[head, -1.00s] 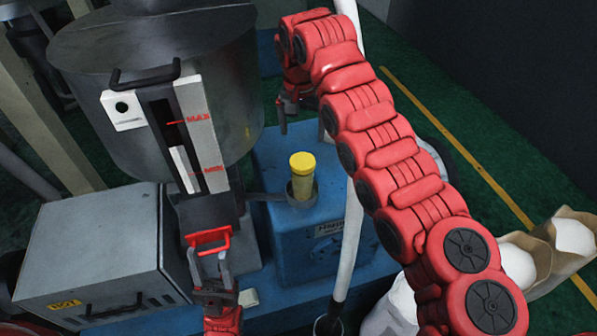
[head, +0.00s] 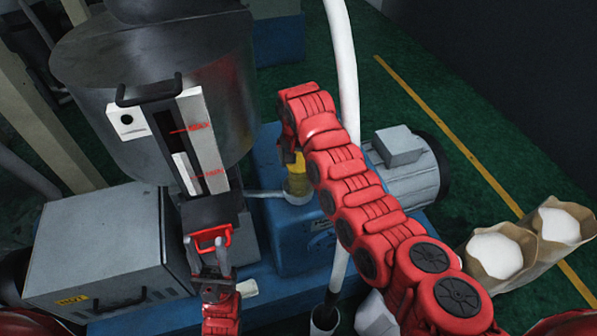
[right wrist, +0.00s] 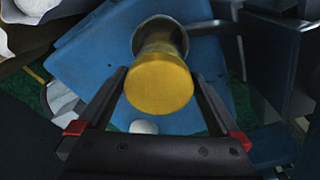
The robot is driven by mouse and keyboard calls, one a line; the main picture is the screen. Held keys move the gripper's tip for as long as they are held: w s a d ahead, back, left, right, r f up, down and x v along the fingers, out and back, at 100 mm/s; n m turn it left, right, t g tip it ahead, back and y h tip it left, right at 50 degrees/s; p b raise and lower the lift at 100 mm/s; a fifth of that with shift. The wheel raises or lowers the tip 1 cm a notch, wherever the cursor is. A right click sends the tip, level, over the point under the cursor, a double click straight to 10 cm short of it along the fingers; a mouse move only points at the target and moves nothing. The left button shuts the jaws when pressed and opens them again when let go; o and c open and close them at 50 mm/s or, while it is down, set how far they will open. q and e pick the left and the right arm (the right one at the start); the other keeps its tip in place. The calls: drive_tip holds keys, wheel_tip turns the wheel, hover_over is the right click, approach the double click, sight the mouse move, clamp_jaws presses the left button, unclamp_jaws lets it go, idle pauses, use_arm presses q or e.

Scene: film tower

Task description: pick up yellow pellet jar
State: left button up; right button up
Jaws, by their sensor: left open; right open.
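The yellow pellet jar (head: 297,182) stands in a ring holder on the blue machine, partly hidden by my right arm in the head view. In the right wrist view its round yellow lid (right wrist: 160,90) faces the camera, and its lower end sits in the dark round holder (right wrist: 160,27). My right gripper (right wrist: 160,75) is open, with one finger on each side of the jar and visible gaps.
The blue machine (head: 310,235) is under the jar. A white pipe (head: 345,70) rises beside my right arm. Open sacks (head: 497,255) and a motor (head: 410,170) are at right.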

wheel_tip(320, 180, down, 2)
drive_tip(key=shift+s+d+f+p, duration=0.1)
drive_tip(key=shift+s+p, duration=0.05)
drive_tip(key=shift+p, duration=0.2)
drive_tip(key=shift+w+f, duration=0.2)
drive_tip(key=shift+f, duration=0.2)
drive_tip(key=c, duration=1.5)
